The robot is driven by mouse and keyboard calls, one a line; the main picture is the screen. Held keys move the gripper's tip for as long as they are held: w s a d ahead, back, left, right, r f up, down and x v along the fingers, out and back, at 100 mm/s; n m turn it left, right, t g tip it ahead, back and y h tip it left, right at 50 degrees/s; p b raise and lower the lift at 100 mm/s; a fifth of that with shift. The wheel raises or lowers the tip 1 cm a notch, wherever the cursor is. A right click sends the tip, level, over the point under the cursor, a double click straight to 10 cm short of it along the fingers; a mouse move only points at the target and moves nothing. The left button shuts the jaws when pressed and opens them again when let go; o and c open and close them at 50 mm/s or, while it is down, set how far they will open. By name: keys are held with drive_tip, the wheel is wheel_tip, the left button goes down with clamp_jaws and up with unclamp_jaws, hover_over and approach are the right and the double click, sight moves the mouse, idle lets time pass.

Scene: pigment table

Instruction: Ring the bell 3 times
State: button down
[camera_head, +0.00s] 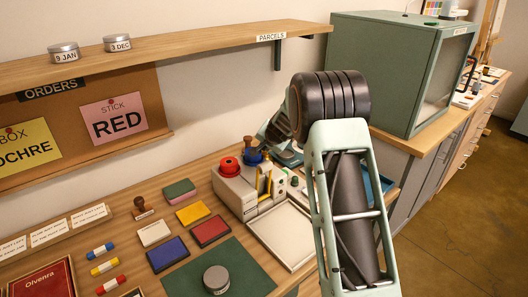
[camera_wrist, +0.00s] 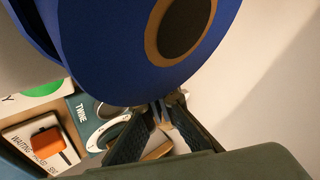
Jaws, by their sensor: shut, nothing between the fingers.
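I cannot make out a bell for certain in either view. My gripper (camera_wrist: 164,112) is shut and empty in the wrist view, with its tips close together beneath a large blue spool (camera_wrist: 105,50). I cannot tell whether the tips touch anything. In the head view my arm's wrist hides most of the gripper, which is behind the pale machine (camera_head: 237,190), close to the blue spool (camera_head: 253,153). A red spool (camera_head: 229,166) stands left of it on the same machine.
The green cabinet (camera_head: 385,65) stands at the right, and the parcels shelf (camera_head: 190,48) overhangs the back. Ink pads and stamps crowd the table's left.

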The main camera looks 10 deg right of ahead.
sight(264, 153)
idle(0.3)
drive_tip(key=shift+r+p, duration=0.8)
drive_tip(key=shift+r, duration=0.15)
wheel_tip(264, 153, up, 5)
drive_tip(key=p, duration=0.4)
drive_tip(key=shift+a, duration=0.1)
idle(1.7)
